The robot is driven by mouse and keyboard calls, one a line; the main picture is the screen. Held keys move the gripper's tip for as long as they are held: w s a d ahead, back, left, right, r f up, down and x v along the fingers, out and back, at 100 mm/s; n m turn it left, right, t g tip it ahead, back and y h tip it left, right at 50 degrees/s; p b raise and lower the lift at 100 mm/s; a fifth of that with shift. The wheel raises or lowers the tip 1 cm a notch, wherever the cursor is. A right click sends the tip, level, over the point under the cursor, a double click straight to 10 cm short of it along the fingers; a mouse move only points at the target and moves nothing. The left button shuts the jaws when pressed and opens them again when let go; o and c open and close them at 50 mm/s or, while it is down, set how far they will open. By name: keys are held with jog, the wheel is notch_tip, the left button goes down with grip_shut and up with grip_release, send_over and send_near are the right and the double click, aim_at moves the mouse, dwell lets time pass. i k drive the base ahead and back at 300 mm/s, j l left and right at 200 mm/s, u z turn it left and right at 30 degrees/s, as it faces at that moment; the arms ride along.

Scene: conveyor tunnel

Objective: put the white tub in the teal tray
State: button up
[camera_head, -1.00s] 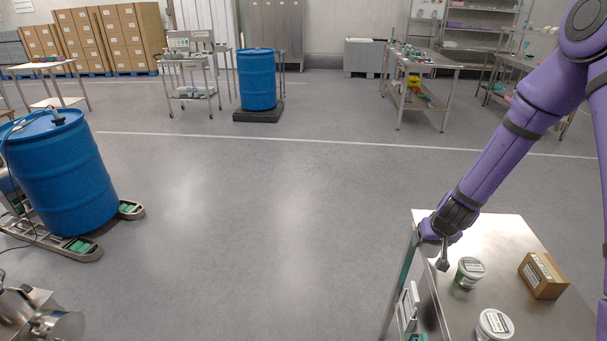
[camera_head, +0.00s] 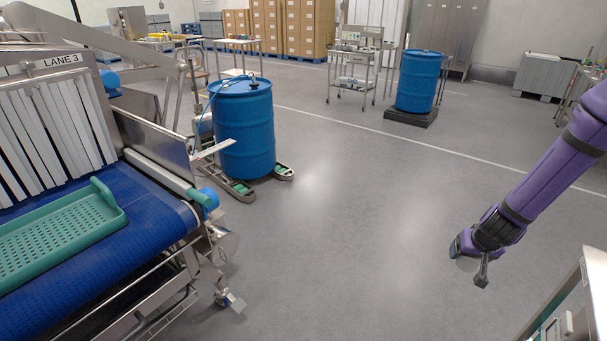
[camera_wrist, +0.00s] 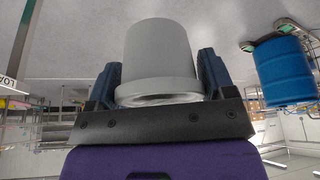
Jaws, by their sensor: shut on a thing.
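The teal tray (camera_head: 60,232) is a perforated shallow tray lying on the blue conveyor belt at the left of the head view. My gripper (camera_head: 470,262) is at the right of the head view, over open floor and well apart from the tray. In the wrist view my gripper (camera_wrist: 160,85) is shut on the white tub (camera_wrist: 160,50), with a dark finger on each side of it. The tub looks grey in shadow there. In the head view the tub is mostly hidden by the gripper.
The conveyor (camera_head: 160,215) has a metal side rail and a strip curtain (camera_head: 55,140) under a LANE 3 sign. A blue drum (camera_head: 245,130) stands on a low wheeled carrier behind it. A steel table edge (camera_head: 590,275) is at lower right. The floor between is clear.

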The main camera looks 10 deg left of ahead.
aim_at(54, 244)
jog(key=u, duration=0.35)
jog(key=i+l+u, duration=0.1)
jog(key=u, duration=0.25)
jog(key=l+u, duration=0.15)
jog(key=u, duration=0.2)
